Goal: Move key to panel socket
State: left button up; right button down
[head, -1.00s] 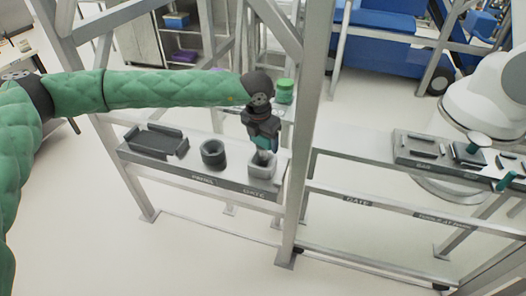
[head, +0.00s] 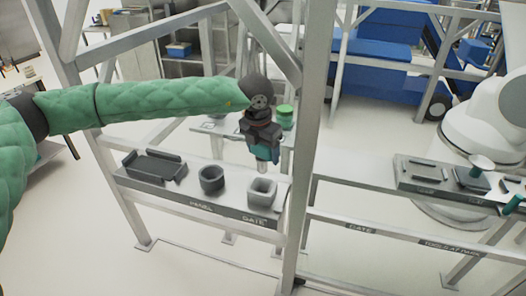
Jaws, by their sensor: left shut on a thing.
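My left gripper (head: 262,152) is shut on the key (head: 262,166), of which only a short pale metal end shows below the fingers. It holds the key above the shelf, over the back of the light grey square gate socket (head: 262,193). The key end looks clear of that socket. The panel socket (head: 211,181), a dark round cup above the PANEL label, stands just left of the gate socket and looks empty. My right gripper is not in view.
A dark tray (head: 154,166) lies at the shelf's left end. A metal post (head: 305,150) stands close right of my gripper. A green-lidded jar (head: 286,116) stands behind. A right-hand rack (head: 400,188) holds tool-like pieces; a white rounded machine (head: 485,130) stands behind it.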

pick_arm(q)
jog(key=shift+r, duration=0.15)
jog(key=shift+r+b, duration=0.6)
jog(key=shift+r, duration=2.25)
